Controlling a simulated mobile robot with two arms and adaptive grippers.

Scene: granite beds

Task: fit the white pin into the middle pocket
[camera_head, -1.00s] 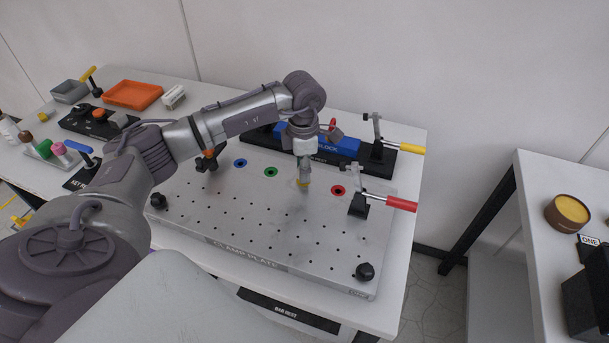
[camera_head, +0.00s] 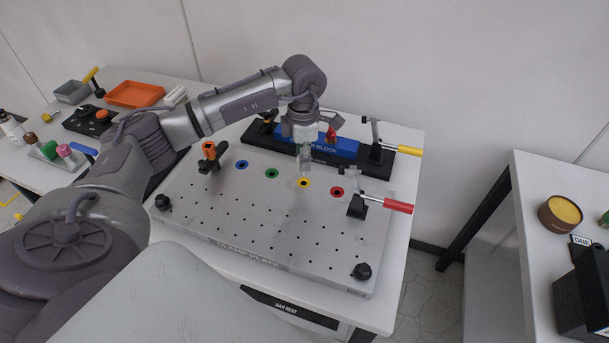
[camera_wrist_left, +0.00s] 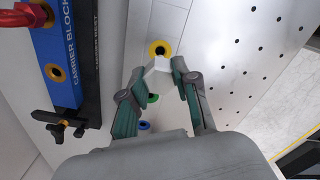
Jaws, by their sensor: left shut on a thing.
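My left gripper (camera_head: 305,171) hangs above the back part of the metal clamp plate (camera_head: 255,222), close to the yellow-ringed hole (camera_head: 304,183). In the left wrist view its fingers (camera_wrist_left: 158,74) are shut on the white pin (camera_wrist_left: 157,65), whose end points towards the yellow ring (camera_wrist_left: 160,49). The pin is hard to make out in the head view. The blue carrier block (camera_head: 342,146) lies behind the gripper, partly hidden by it. In the left wrist view the block (camera_wrist_left: 60,57) shows a yellow-rimmed pocket (camera_wrist_left: 53,72). My right gripper is not in view.
Blue (camera_head: 242,164), green (camera_head: 271,173) and red (camera_head: 337,192) ringed holes flank the yellow one. A red-handled clamp (camera_head: 385,204), a yellow-handled clamp (camera_head: 398,150) and an orange-tipped clamp (camera_head: 209,156) stand around the plate. The plate's front is clear.

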